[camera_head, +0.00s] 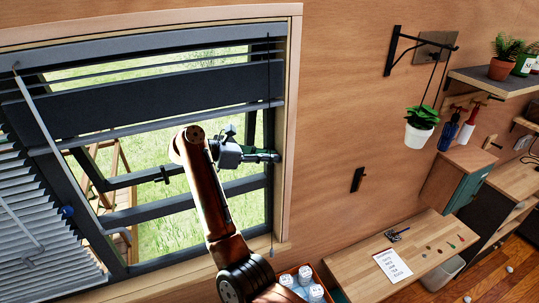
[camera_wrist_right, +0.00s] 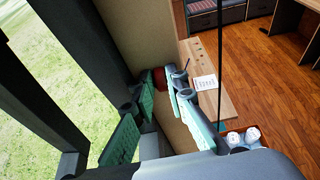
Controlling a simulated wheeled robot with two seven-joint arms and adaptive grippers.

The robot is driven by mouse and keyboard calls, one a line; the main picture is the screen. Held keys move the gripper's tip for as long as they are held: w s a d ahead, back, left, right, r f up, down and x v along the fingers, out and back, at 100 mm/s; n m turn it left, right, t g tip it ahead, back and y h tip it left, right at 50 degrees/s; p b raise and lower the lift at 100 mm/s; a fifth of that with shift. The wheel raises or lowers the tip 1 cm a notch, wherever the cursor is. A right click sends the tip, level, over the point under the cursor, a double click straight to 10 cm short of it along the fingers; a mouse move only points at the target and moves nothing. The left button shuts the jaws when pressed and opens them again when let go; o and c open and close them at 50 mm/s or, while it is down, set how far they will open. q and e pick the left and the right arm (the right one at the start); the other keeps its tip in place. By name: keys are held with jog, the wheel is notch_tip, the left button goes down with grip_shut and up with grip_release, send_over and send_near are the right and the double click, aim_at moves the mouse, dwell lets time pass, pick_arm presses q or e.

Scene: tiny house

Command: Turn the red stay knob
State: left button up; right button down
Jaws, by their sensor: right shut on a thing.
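The red stay knob (camera_wrist_right: 158,76) shows in the right wrist view between the tips of my right gripper's teal fingers (camera_wrist_right: 160,88). The fingers are shut on it. In the head view my right gripper (camera_head: 275,156) is at the right side of the window frame (camera_head: 281,205), with the arm coming up from below. The knob cannot be made out there, as the gripper covers it. My left gripper is not in view.
A blue knob (camera_head: 67,211) is on the window's left side, beside white blinds (camera_head: 40,245). A pull cord (camera_head: 271,232) hangs near my right gripper. A box with white-lidded jars (camera_head: 303,281) stands below. A wooden desk (camera_head: 440,233) is at the right.

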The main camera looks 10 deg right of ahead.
jog(key=c, duration=1.9)
grip_release()
jog(key=shift+c, duration=0.2)
jog(key=shift+f, duration=0.1)
